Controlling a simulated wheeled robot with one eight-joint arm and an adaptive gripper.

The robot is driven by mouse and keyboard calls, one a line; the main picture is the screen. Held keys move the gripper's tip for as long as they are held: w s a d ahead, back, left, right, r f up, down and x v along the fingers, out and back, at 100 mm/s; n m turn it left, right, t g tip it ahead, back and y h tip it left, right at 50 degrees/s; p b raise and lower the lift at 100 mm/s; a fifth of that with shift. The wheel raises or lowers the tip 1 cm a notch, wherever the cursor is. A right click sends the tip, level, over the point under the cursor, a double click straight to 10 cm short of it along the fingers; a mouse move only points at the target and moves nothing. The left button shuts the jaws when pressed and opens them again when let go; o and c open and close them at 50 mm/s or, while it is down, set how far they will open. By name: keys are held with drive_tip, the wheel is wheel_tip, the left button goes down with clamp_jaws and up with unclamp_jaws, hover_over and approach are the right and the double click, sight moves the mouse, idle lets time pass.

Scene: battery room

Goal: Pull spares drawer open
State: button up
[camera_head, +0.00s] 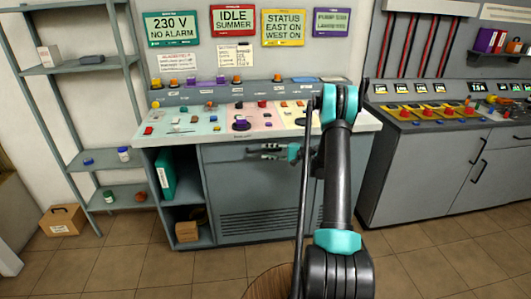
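The grey control desk (225,185) stands in the middle, with a wide plain front below its coloured control top. A drawer front (228,153) seems to be the upper panel of this desk, but no label marking it as the spares drawer is readable. My gripper (256,151) is small in the view, in front of that panel and pointing left. Its dark fingers cover the spot where a handle may be, so contact or grip cannot be told. My arm hides the right part of the desk front. The panel looks flush with the desk.
An open shelf bay with a teal binder (165,174) and a small box (187,231) is at the desk's left. A metal rack (75,68) and a cardboard box (63,220) stand further left. A second console (430,165) is at right. Tiled floor (125,268) in front is mostly clear.

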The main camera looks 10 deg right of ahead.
drive_tip(key=shift+w+a, duration=0.25)
drive_tip(key=shift+a, duration=0.35)
clamp_jaws()
